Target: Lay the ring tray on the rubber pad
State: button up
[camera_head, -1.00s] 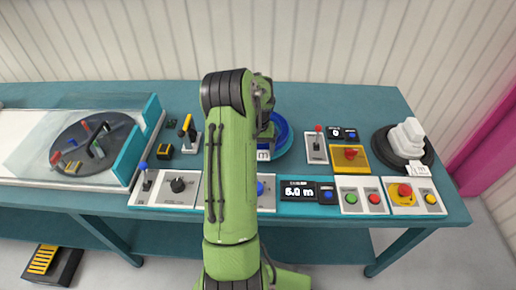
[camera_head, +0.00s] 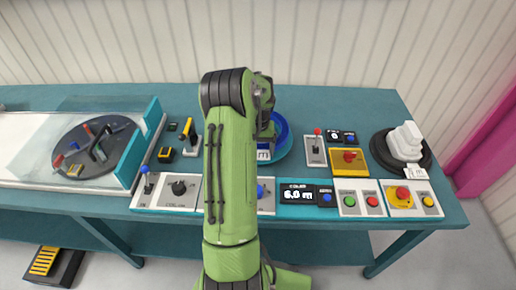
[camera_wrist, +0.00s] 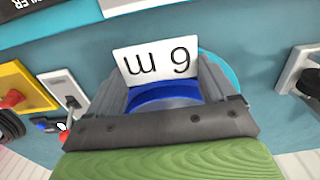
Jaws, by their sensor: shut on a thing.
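A blue round piece (camera_head: 282,128) shows on the table just right of my arm, over a teal disc (camera_head: 284,156). My gripper (camera_wrist: 170,88) is shut on the blue round piece, whose blue curve (camera_wrist: 165,96) shows between the jaws. In the head view my arm hides most of the jaws. I cannot tell whether the blue piece is the ring tray. No rubber pad can be made out for sure; a black round base (camera_head: 376,146) at the right carries a white stepped block (camera_head: 406,140).
A covered dark turntable (camera_head: 62,157) with coloured pieces stands at the left. Levers, knobs and button panels (camera_head: 360,198) line the front edge. A lever plate (camera_head: 314,158) and a yellow switch box (camera_head: 345,168) stand right of the blue piece. The table's back right is bare.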

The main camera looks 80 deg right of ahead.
dwell(0.3)
jog(key=shift+r+p, duration=0.8)
jog(key=shift+r, duration=0.3)
jog(key=shift+r+p, duration=1.85)
jog(key=shift+r, duration=0.6)
notch_tip(320, 180, up, 10)
jog(key=p, duration=0.8)
